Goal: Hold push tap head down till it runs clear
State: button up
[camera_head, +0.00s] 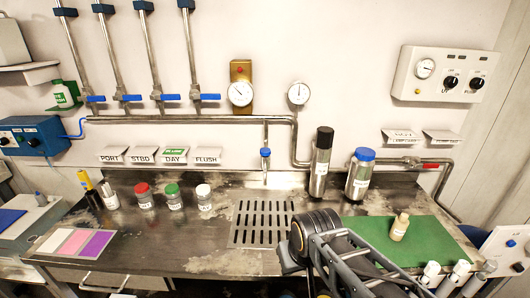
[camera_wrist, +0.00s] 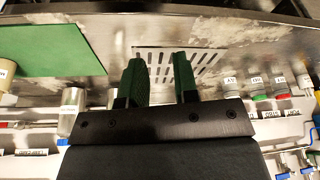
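The push tap with a blue head (camera_head: 265,153) hangs from a thin pipe on the back wall, above the slotted drain grate (camera_head: 263,222). No water shows at its spout. My gripper (camera_wrist: 159,80) is open in the wrist view, with its two dark green fingers apart and nothing between them. The grate (camera_wrist: 208,66) shows beyond the fingers there. I cannot make out the tap in the wrist view. In the head view my arm stands at the front, right of the grate and well short of the tap; the fingers cannot be made out.
A black-capped cylinder (camera_head: 321,162) and blue-capped cylinder (camera_head: 359,174) stand right of the tap. A small bottle (camera_head: 399,227) stands on the green mat (camera_head: 432,243). Red-, green- and white-capped jars (camera_head: 174,198) stand left. Wall pipes run above. The bench before the tap is clear.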

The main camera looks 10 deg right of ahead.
aim_at(264, 151)
jog(key=z, duration=0.5)
jog(key=k, duration=1.25)
jog(key=u, duration=0.3)
jog(key=i, duration=0.65)
jog(key=u, duration=0.55)
jog(key=i, duration=1)
jog(key=z, duration=0.45)
